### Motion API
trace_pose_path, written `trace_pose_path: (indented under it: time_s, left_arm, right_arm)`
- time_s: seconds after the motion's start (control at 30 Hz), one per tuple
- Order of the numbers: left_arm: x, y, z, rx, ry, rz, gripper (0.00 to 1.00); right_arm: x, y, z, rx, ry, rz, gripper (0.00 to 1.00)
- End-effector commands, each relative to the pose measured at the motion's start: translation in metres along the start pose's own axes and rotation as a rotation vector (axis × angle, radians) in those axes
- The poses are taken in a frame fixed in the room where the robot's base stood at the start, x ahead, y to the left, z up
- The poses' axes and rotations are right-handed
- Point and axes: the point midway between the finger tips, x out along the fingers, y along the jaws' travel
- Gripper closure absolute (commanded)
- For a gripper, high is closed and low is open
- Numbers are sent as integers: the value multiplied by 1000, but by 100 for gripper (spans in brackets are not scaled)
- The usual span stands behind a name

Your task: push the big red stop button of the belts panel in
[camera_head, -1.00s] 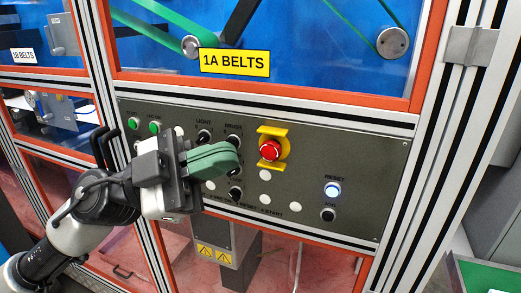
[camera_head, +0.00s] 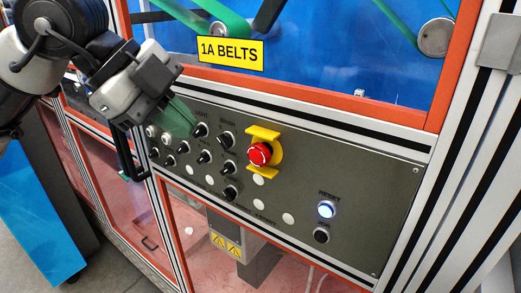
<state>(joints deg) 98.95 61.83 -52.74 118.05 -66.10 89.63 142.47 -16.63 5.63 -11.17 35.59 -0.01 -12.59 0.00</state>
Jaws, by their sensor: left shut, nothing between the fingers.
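The red stop button (camera_head: 260,154) sits in a yellow guard (camera_head: 264,134) on the grey belts panel (camera_head: 350,180), under a yellow "1A BELTS" sign (camera_head: 231,51). My left gripper (camera_head: 178,118) is left of the button, at the panel's upper left. Its green fingers are shut and empty, and clearly apart from the button. They hide part of the panel's left end. I cannot tell whether the fingers touch the panel. My right gripper is not in view.
Black knobs (camera_head: 225,139) stand between my left gripper and the button. A lit reset button (camera_head: 326,209) is at the panel's right. An orange frame rail (camera_head: 350,106) runs above the panel. A blue surface (camera_head: 40,220) is at lower left.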

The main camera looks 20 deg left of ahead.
Motion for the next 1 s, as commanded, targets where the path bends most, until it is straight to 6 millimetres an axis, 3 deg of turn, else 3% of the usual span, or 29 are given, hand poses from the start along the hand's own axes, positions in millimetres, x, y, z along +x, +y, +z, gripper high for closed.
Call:
trace_pose_path:
  time_s: [0.2,0.37,0.6,0.8,1.0]
  left_arm:
    - [1,0,0,2,3,2,100]
    - [12,0,-1,3,3,4,100]
    - [57,0,-2,4,4,9,100]
    - [99,0,-3,4,5,8,100]
    - [111,-26,-4,3,6,3,100]
  right_arm:
    - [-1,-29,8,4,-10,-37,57]
    - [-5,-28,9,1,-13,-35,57]
    - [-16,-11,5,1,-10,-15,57]
    - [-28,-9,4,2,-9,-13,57]
    - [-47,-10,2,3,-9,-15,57]
